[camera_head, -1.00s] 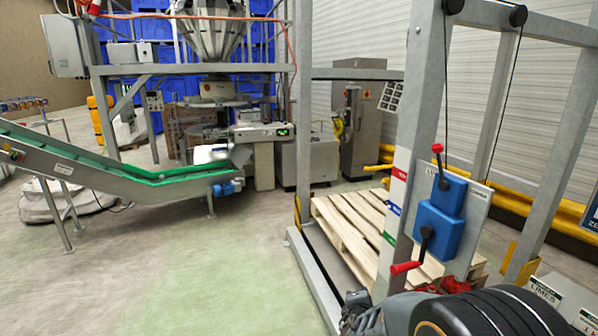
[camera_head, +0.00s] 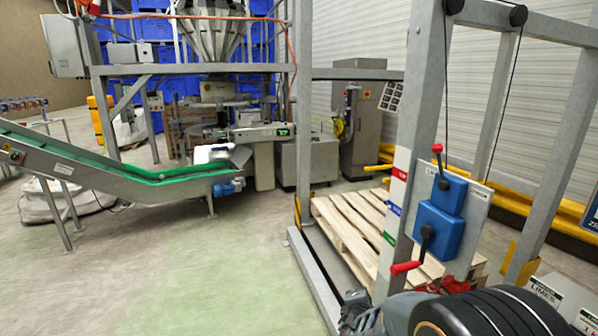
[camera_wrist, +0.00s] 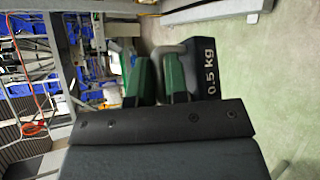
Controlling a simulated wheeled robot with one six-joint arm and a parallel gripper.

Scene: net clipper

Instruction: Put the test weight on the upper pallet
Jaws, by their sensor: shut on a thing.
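The test weight (camera_wrist: 207,72) is a dark block marked "0.5 kg" with a grey bar handle, seen in the wrist view. My gripper (camera_wrist: 160,78) has green-faced fingers and is shut on the weight at its handle. The block shows to the right of the fingers, and part of the handle is hidden by them. In the head view my arm fills the bottom right corner, and the weight cannot be made out clearly there. Wooden pallets (camera_head: 352,226) lie inside a grey metal frame at right of centre. A post and a panel partly hide them.
The frame's post (camera_head: 412,150) and a blue lever box (camera_head: 440,218) with red-knobbed levers stand close to my arm. A green conveyor (camera_head: 125,180) is at left. Yellow rails (camera_head: 520,200) run behind the frame. Open floor (camera_head: 200,270) lies left of the frame.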

